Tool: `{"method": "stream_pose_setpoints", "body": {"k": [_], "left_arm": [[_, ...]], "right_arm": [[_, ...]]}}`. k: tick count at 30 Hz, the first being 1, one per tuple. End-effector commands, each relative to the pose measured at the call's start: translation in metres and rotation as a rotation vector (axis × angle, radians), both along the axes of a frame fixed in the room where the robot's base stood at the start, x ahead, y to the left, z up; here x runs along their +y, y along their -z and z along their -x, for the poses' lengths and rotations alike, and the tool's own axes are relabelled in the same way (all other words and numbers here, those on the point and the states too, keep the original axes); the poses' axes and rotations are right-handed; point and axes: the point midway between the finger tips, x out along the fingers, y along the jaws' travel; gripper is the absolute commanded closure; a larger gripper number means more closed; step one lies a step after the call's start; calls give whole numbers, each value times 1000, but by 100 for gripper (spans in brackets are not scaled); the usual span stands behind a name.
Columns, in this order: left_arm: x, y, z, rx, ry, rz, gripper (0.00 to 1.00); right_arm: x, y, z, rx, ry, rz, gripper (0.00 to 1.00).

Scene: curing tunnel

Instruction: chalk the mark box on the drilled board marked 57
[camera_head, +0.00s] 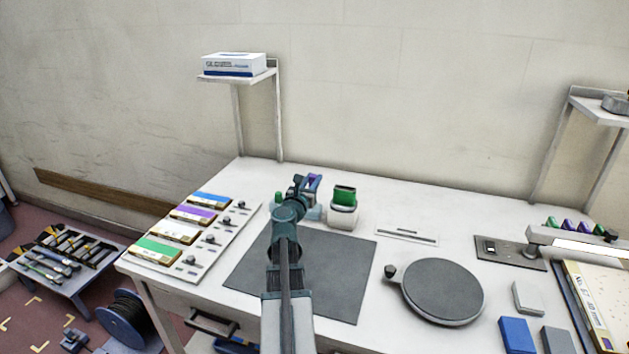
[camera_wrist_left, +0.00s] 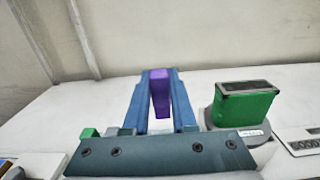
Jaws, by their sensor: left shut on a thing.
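My left gripper (camera_head: 314,186) is over the back of the bench, shut on a purple chalk (camera_wrist_left: 160,92). The chalk stands between the two blue fingers in the left wrist view, narrowing downward. The drilled board (camera_head: 612,285) lies at the far right, cut by the picture edge. Its side label (camera_head: 590,305) seems to read No. 57; the mark box cannot be made out. My left gripper is far to the left of this board. My right gripper is not in view.
A green block in a white holder (camera_head: 343,216) stands just right of my gripper. A dark mat (camera_head: 340,275) and a round turntable (camera_head: 443,290) lie in front. Coloured label cards (camera_head: 155,250) are at left. Blue (camera_head: 517,335) and grey blocks lie near the board.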

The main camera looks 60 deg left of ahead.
Motion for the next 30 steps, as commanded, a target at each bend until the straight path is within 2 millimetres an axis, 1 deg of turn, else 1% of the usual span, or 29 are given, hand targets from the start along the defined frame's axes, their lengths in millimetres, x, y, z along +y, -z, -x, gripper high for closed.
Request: {"method": "stream_pose_setpoints", "body": {"k": [16,20,30], "left_arm": [[0,44,0,0,1,0,100],[0,48,0,0,1,0,100],[0,46,0,0,1,0,100]], "right_arm": [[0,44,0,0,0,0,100],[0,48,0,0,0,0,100],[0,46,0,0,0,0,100]]}}
